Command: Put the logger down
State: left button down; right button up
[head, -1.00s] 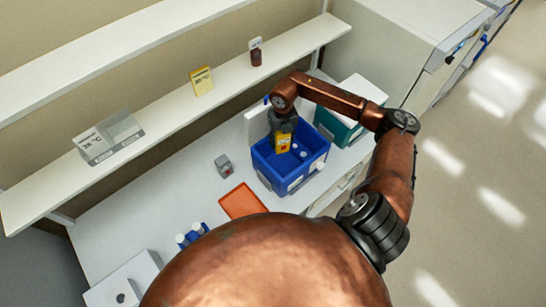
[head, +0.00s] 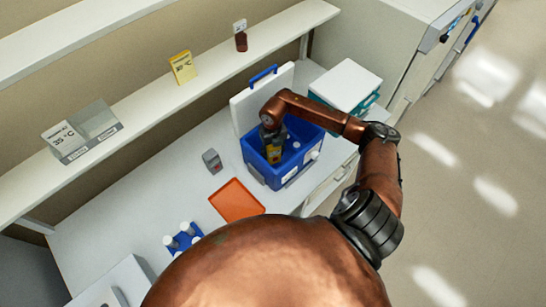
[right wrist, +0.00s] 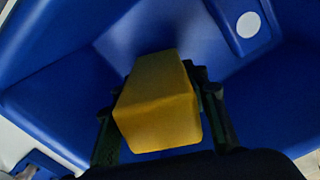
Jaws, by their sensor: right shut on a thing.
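The logger (head: 274,155) is a yellow block with a darker marking on its side in the head view. My right gripper (head: 272,138) is shut on it and holds it inside the open blue cool box (head: 265,176), toward the box's left side. In the right wrist view the yellow logger (right wrist: 158,105) sits between the two dark fingers (right wrist: 160,125), with blue box walls around it. I cannot tell whether its underside touches the box floor. My left gripper is not in view.
The box's white lid (head: 246,108) stands open behind it. A teal box with a white lid (head: 346,84) is to the right. An orange tray (head: 237,200), a small grey block (head: 212,161) and a blue vial rack (head: 183,239) are to the left. A shelf with signs (head: 183,67) runs behind.

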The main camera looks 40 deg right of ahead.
notch_tip(320, 180, down, 2)
jog(key=shift+w+b, duration=0.1)
jog(key=shift+b, duration=0.2)
jog(key=shift+f, duration=0.1)
jog(key=shift+d, duration=0.1)
jog(key=shift+f, duration=0.1)
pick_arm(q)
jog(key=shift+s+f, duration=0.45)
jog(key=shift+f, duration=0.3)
pick_arm(e)
jog(key=o, duration=1.2)
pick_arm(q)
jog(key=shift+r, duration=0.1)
pick_arm(e)
jog(key=shift+o, duration=0.2)
jog(key=shift+r, duration=0.45)
pick_arm(q)
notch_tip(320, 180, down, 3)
jog(key=b, duration=0.2)
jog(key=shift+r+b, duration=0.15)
jog(key=shift+b, duration=0.15)
pick_arm(e)
notch_tip(320, 180, up, 12)
jog(key=shift+f, duration=0.2)
